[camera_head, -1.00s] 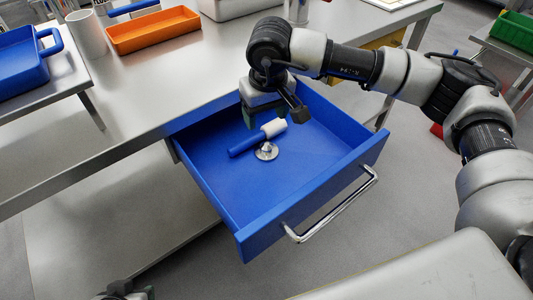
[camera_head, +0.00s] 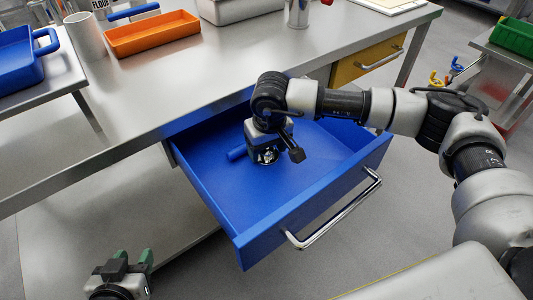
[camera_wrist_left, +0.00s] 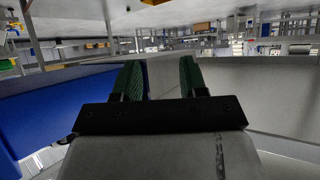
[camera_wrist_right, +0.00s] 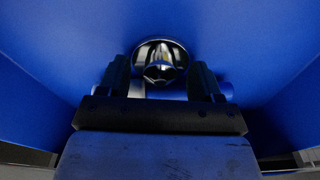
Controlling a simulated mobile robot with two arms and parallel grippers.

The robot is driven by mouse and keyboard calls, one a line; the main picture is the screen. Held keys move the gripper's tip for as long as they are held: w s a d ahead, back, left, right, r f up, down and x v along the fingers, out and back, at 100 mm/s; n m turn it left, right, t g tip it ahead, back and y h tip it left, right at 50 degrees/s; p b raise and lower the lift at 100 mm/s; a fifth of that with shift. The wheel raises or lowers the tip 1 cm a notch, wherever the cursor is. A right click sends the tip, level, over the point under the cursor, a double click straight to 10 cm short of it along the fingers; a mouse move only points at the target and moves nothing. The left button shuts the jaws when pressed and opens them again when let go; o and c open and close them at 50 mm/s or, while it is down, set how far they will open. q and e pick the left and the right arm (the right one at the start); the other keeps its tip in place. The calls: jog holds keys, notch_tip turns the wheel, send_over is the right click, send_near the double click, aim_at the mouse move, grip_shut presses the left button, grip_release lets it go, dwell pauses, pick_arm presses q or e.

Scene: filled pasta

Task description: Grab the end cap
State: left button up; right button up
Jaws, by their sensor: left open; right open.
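The end cap (camera_wrist_right: 160,62), a shiny round metal piece, lies in the blue drawer; in the right wrist view it shows just beyond and between my right fingers. In the head view only a bit of it (camera_head: 266,157) shows under my right gripper (camera_head: 264,154), which is down inside the drawer, open. Whether the fingers touch the cap I cannot tell.
The open drawer (camera_head: 215,200) has walls around my right gripper and a metal handle (camera_head: 335,212) in front. The steel table (camera_head: 190,75) holds an orange tray (camera_head: 153,33), a white cup (camera_head: 86,34) and a metal container (camera_head: 297,13). The drawer's front floor is clear.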

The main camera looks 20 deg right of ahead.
jog(key=c, duration=1)
jog(key=shift+r, duration=0.15)
jog(key=shift+c, duration=0.2)
